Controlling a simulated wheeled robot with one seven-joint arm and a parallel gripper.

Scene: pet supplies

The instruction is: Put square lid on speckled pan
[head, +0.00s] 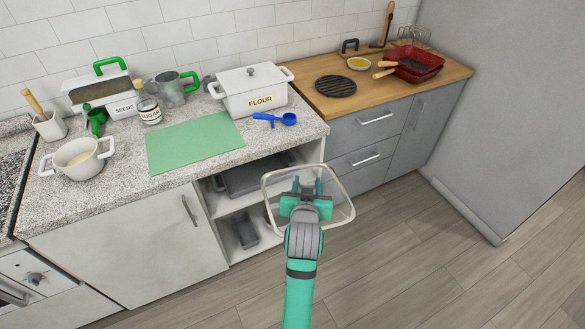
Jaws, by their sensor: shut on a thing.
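My gripper (306,188) is shut on a clear square lid (348,196) with a pale rim, held tilted in front of the open shelf below the grey counter. I cannot make out for certain which vessel is the speckled pan. Two red pans (424,60) with wooden handles are stacked on the wooden counter at the far right. A dark grey pan-like vessel (240,180) lies on the upper open shelf, partly hidden by the counter and lid. Speckles are too small to tell on any of them.
On the grey counter stand a white flour pot (230,98), a green mat (190,142), a blue scoop (283,119) and a white two-handled pot (82,160). A black trivet (336,86) and a yellow-filled bowl (359,64) are on the wooden counter. The floor is clear.

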